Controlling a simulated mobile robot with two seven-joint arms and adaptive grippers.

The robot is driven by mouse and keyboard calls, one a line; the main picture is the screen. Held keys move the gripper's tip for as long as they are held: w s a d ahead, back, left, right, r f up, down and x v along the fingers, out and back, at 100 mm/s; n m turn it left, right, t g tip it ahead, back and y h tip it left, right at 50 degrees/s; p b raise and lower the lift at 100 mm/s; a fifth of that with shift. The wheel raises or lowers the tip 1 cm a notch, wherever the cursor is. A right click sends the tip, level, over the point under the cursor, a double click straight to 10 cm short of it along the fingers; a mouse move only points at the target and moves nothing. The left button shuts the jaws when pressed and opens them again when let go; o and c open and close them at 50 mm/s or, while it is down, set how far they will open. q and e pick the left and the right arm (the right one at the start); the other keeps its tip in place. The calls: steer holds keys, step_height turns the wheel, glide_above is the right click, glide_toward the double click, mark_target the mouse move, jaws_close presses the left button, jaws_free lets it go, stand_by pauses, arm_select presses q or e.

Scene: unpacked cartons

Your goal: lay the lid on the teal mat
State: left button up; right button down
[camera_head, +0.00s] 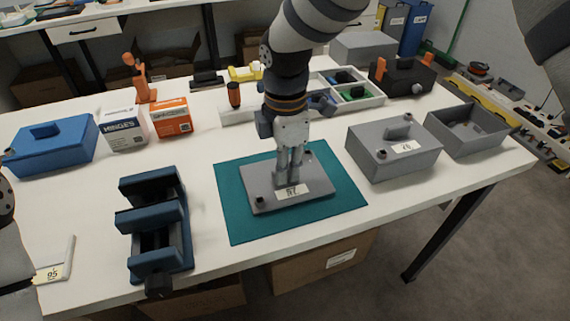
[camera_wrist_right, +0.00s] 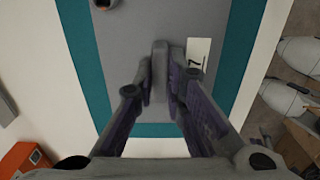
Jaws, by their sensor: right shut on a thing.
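The grey lid (camera_head: 262,190) is a flat plate with a label and a small dark knob near one corner. It is over the middle of the teal mat (camera_head: 232,222), level, with mat showing all around it; whether it touches the mat is hard to tell. My right gripper (camera_head: 288,178) points down and is shut on the lid's raised handle. In the right wrist view the fingers (camera_wrist_right: 158,88) flank the handle (camera_wrist_right: 159,66), with the lid (camera_wrist_right: 125,25) and mat (camera_wrist_right: 85,60) beneath. My left gripper is out of view.
A lidded grey box (camera_head: 385,168) and an open grey box (camera_head: 470,143) stand right of the mat. A dark blue vise-like fixture (camera_head: 180,250) stands to its left. Behind are a blue box (camera_head: 60,155), an orange carton (camera_head: 170,117) and a divided tray (camera_head: 372,101).

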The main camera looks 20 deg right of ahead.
steer(key=c, duration=1.7)
jaws_free()
steer(key=shift+o, duration=0.2)
step_height(320, 180, up, 12)
steer(key=shift+r+p, duration=0.15)
steer(key=shift+p, duration=0.2)
steer(key=shift+s, duration=0.1)
